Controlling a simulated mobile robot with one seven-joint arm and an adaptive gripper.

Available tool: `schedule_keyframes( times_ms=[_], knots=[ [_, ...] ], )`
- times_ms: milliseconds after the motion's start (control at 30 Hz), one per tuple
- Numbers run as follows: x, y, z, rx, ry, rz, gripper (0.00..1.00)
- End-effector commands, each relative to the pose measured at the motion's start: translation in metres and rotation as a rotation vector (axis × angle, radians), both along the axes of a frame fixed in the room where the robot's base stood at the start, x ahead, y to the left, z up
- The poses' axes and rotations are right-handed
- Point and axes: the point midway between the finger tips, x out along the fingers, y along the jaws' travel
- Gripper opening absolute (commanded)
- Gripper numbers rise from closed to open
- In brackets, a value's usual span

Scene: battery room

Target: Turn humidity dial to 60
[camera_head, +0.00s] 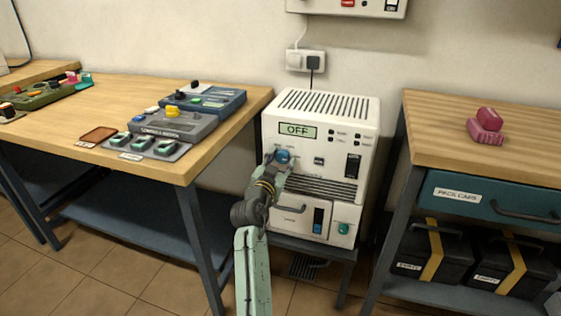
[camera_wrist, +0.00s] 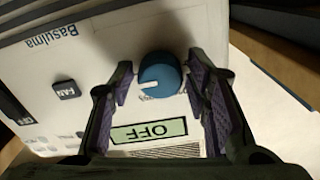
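The humidity dial (camera_wrist: 160,76) is a round blue knob with a white pointer line, on the front panel of a white machine (camera_head: 328,101). In the head view the dial (camera_head: 282,156) is partly hidden by my gripper (camera_head: 272,166). In the wrist view my gripper (camera_wrist: 164,88) is open, with one purple-padded finger on each side of the dial and a gap on both sides. The pointer line points to the left of the wrist picture. The machine's display (camera_head: 297,130) reads OFF; it also shows upside down in the wrist view (camera_wrist: 149,131).
A wooden table (camera_head: 100,91) with several devices stands left of the machine. Another bench (camera_head: 450,129) with a pink object (camera_head: 486,127) stands at the right. A dark switch (camera_head: 352,166) and a small FAN button (camera_wrist: 66,90) sit on the panel near the dial.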

Motion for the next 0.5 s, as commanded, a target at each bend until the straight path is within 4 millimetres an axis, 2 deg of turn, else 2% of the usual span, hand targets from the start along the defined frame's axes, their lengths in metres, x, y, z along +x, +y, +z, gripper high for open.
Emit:
schedule_keyframes(
  times_ms=[67, 500],
  knots=[
    [-0.0001, 0.0001, 0.0, 0.0, 0.0, 0.0, 0.36],
    [-0.0002, 0.0002, 0.0, 0.0, 0.0, 0.0, 0.07]
  ],
)
